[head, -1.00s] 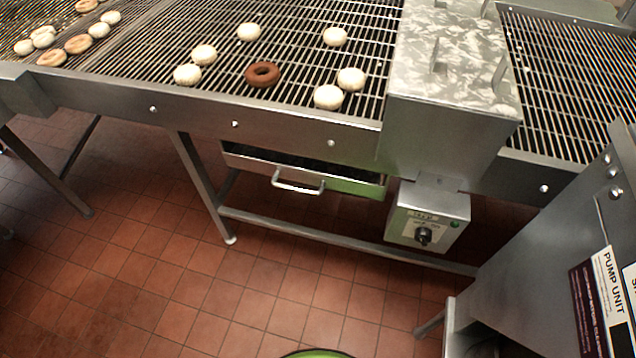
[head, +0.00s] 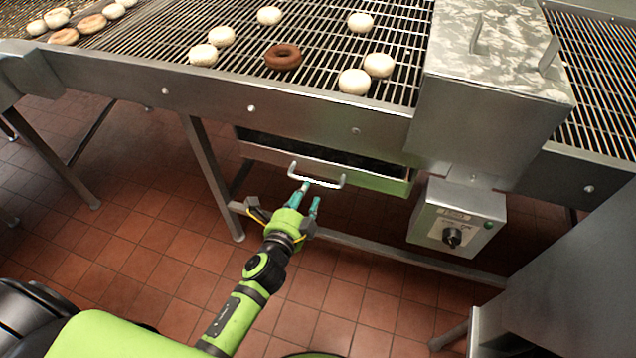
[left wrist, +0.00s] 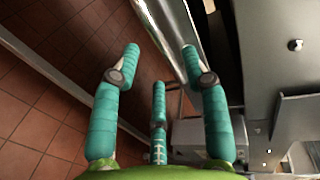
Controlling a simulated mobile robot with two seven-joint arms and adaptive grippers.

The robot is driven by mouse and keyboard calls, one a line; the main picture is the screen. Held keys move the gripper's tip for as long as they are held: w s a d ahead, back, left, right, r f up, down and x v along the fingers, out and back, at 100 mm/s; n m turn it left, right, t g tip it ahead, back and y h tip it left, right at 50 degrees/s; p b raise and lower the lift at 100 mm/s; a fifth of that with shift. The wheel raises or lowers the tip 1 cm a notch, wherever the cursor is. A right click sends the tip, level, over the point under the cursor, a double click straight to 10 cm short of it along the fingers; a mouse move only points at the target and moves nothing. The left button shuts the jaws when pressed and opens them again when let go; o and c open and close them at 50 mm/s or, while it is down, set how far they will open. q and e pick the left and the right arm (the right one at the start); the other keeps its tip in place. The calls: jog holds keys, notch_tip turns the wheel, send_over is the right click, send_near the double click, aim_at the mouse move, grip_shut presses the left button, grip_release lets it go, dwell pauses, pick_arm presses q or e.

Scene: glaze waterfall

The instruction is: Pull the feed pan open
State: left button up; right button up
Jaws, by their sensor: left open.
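The feed pan (head: 385,183) is a shallow metal drawer under the conveyor frame, with a strip of its dark inside showing above its front. Its pale bar handle (head: 333,185) sticks out from the front. My left gripper (head: 311,194) is open, with its teal fingers pointing up at the handle from just below it. In the head view the fingertips overlap the handle's lower edge; I cannot tell whether they touch it. In the left wrist view the spread fingers of the left gripper (left wrist: 166,62) have nothing held between them, and a bright metal bar runs past them. My right gripper is out of view.
A control box (head: 457,218) with a dial hangs right of the pan. A table leg (head: 212,180) and a low crossbar (head: 385,258) stand near my left arm. The tiled floor in front is open.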

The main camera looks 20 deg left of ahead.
pick_arm(q)
jog(key=x, duration=0.6)
jog(key=shift+w, duration=0.1)
jog(key=shift+c, duration=0.4)
grip_shut()
